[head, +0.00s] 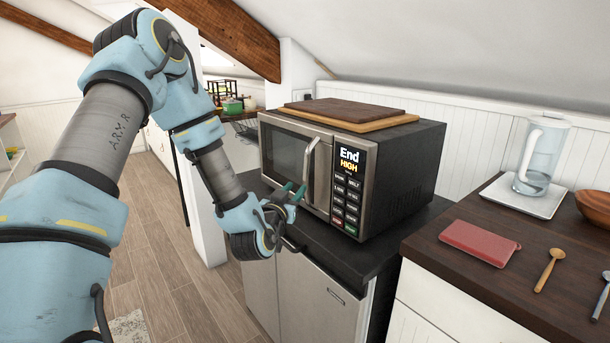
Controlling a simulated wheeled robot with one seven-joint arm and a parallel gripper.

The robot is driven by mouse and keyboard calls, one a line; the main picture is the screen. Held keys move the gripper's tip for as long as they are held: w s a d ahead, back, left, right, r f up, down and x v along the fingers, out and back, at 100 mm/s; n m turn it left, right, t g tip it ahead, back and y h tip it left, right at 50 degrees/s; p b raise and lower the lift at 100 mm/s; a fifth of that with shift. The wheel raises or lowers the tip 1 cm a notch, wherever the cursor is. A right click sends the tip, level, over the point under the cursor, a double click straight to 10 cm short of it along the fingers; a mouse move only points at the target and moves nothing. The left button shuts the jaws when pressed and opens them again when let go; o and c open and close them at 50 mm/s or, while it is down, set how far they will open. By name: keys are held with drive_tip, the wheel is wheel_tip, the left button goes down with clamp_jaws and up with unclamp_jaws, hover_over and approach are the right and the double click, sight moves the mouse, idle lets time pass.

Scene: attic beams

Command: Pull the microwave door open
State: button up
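The microwave (400,170) stands on a dark-topped cabinet, with a lit panel that reads "End HIGH". Its door (283,150) looks shut against the body. The upright silver door handle (312,160) is at the door's right side, beside the keypad. My gripper (295,189) is at the lower left of the handle, with its two teal fingertips a little apart. No part of the handle is seen between the fingertips. I cannot tell whether a finger touches the handle.
Two wooden boards (342,112) lie on top of the microwave. On the right, a wooden counter (440,262) holds a red case (480,243), a jug (541,155), a bowl (594,207) and spoons (549,268). Open floor (185,285) lies left of the cabinet (310,300).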

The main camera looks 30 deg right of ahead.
sight(305, 178)
drive_tip(key=p+x, duration=0.3)
drive_tip(key=x, duration=0.6)
drive_tip(key=shift+d, duration=0.15)
clamp_jaws()
idle(1.1)
